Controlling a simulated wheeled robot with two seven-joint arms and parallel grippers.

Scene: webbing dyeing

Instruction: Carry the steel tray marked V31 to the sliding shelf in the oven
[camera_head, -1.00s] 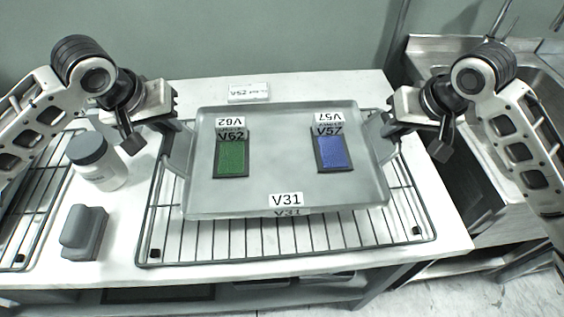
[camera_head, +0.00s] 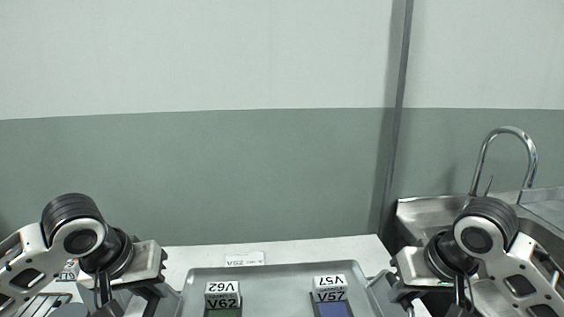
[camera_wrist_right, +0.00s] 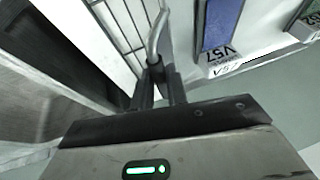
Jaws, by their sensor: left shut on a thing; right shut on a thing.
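The grey steel tray (camera_head: 275,273) is at the bottom edge of the head view; its near part and V31 label are out of frame. It carries a card V62 (camera_head: 222,294) with a green swatch and a card V57 (camera_head: 329,289) with a blue swatch (camera_wrist_right: 220,22). My left gripper (camera_head: 170,293) is shut on the tray's left handle. My right gripper (camera_head: 380,284) is shut on its right handle; the right wrist view shows the fingers (camera_wrist_right: 161,85) around the handle bar (camera_wrist_right: 156,40). I cannot tell the tray's height above the rack.
A wire rack (camera_wrist_right: 128,22) shows beside the tray in the right wrist view. A small label card (camera_head: 245,259) lies on the white table (camera_head: 310,250) behind the tray. A sink with a curved tap (camera_head: 510,131) is at the right. The oven is not in view.

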